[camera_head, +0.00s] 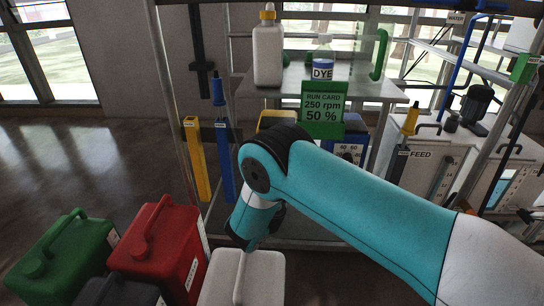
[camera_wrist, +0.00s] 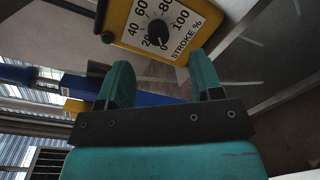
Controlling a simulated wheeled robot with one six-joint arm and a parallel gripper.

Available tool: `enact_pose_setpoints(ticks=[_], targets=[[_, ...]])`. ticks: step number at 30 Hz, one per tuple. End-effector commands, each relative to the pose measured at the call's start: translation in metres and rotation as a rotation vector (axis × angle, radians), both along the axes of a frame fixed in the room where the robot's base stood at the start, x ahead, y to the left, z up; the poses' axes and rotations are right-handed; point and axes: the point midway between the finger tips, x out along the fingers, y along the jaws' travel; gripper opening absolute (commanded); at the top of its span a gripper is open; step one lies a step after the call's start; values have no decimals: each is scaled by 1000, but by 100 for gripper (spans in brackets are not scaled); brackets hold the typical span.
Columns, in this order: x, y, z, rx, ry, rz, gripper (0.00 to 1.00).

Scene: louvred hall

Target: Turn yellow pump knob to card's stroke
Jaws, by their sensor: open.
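The yellow pump (camera_head: 277,117) stands under the shelf in the head view, mostly hidden behind my arm. In the wrist view its yellow body (camera_wrist: 117,22) carries a white dial plate marked 0 to 100, STROKE %. The black knob (camera_wrist: 156,29) sits at the dial's middle; its pointer seems to lie near 0, but it is small. The green run card (camera_head: 322,107) reads 250 rpm, 50 %. My gripper (camera_wrist: 160,74) is open and empty, its fingers apart and short of the dial in the picture. In the head view its fingers are hard to make out.
A blue pump (camera_head: 352,137) with a similar dial stands right of the yellow one. Green (camera_head: 62,250), red (camera_head: 160,250) and white (camera_head: 240,278) canisters stand front left. A white bottle (camera_head: 268,55) and a DYE bottle (camera_head: 323,68) stand on the shelf. A FEED tank (camera_head: 425,165) is right.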

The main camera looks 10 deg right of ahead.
Motion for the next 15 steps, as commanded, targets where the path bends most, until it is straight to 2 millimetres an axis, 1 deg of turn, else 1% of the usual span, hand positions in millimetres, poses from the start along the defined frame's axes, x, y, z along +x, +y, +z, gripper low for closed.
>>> enact_pose_setpoints(ticks=[1,4,7,11,15], targets=[[-2,5,-9,-55,-8,25,60],[-3,13,-14,-118,-20,56,60],[0,16,-16,-135,-25,67,60],[12,14,-16,-132,-26,66,60],[31,8,-17,-131,-26,66,60]])
